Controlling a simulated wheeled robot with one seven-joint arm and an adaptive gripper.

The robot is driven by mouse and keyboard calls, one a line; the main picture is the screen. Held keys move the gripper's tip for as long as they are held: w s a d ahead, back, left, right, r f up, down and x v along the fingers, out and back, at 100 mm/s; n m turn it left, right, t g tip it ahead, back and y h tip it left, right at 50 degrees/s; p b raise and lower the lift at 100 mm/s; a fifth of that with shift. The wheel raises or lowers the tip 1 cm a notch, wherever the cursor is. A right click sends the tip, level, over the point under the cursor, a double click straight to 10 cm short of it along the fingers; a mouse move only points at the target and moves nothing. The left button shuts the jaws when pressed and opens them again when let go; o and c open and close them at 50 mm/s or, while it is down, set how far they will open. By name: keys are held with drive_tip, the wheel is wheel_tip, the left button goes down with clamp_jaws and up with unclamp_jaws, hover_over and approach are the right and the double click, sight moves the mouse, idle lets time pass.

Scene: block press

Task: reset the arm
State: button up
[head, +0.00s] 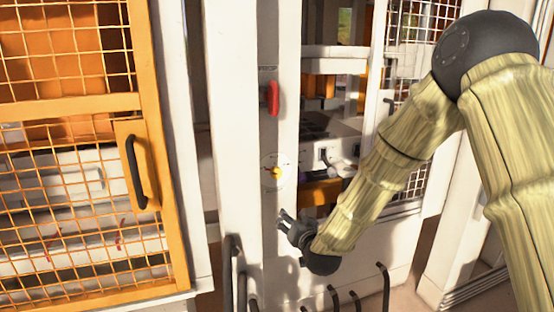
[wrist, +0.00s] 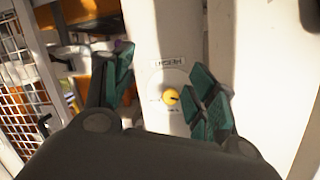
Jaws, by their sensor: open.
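My gripper (head: 284,217) is at the end of my arm, in front of the white post (head: 238,130) in the head view. It is open and empty, below and slightly right of a yellow knob (head: 275,172) on a round pale plate. The picture does not show any contact with the knob. A label sits above the knob's plate. My arm reaches in from the right side of the head view.
A red handle (head: 272,97) is on the post above the knob. An orange mesh door (head: 125,105) with a black handle (head: 135,172) stands at left. Dark curved bars (head: 385,287) stick up along the bottom. Machine parts show through an opening behind my forearm.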

drive_tip(key=s+d+f+n+g+h+p, duration=0.1)
drive_tip(key=s+d+f+g, duration=0.3)
drive_tip(key=s+f, duration=0.8)
drive_tip(key=s+d+f+g+h+p, duration=0.1)
drive_tip(key=s+d+f+g+p, duration=0.2)
drive_tip(key=s+f, duration=0.85)
drive_tip(key=s+d+f+g, duration=0.2)
drive_tip(key=s+d+f, duration=0.1)
drive_tip(key=s, duration=0.6)
drive_tip(key=s+d+f+g+h+p, duration=0.1)
drive_tip(key=s+d+f+g, duration=0.2)
drive_tip(key=s, duration=0.7)
drive_tip(key=s+d+f+g, duration=0.2)
drive_tip(key=s+f, duration=0.3)
drive_tip(key=s, duration=0.5)
drive_tip(key=shift+d+f+n+g+h, duration=0.2)
drive_tip(key=shift+d+n+g+h, duration=0.15)
drive_tip(key=shift+d, duration=0.55)
